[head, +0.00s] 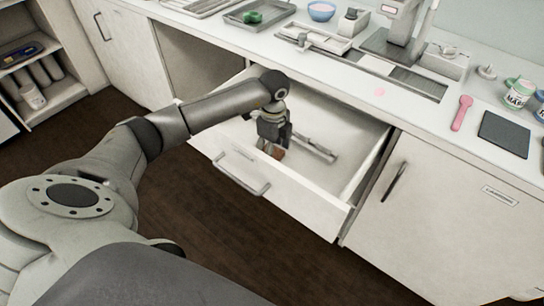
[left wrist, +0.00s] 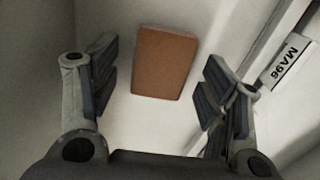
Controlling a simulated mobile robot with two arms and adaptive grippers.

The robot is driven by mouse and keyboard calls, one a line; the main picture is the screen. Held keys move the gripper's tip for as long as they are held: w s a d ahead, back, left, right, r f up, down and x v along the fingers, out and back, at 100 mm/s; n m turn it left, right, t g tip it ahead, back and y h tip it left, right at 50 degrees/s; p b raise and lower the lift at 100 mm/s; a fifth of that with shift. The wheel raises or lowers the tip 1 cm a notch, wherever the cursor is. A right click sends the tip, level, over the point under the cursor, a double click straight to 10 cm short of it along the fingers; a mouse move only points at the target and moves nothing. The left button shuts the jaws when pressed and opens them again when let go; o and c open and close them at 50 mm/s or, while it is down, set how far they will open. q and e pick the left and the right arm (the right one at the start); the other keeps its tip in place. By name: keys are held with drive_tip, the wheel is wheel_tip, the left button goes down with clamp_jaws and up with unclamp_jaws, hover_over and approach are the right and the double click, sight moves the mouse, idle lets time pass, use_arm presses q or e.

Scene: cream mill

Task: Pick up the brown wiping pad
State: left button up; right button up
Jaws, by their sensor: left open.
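The brown wiping pad (left wrist: 165,62) lies flat on the floor of an open drawer, between and a little beyond my left gripper's fingers in the left wrist view. In the head view only a small part of the pad (head: 278,153) shows below the gripper. My left gripper (head: 270,142) reaches down into the drawer (head: 335,190), with its fingers apart and nothing between them. In the left wrist view the open fingers (left wrist: 155,88) stand on both sides of the pad, apart from it. My right gripper is not seen.
The counter above holds trays, a pink spoon (head: 462,113) and a dark square plate (head: 504,134).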

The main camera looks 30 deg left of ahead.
use_arm(q)
drive_tip(key=shift+r, duration=0.1)
drive_tip(key=c, duration=0.8)
drive_tip(key=shift+c, duration=0.2)
wheel_tip(320, 180, up, 10)
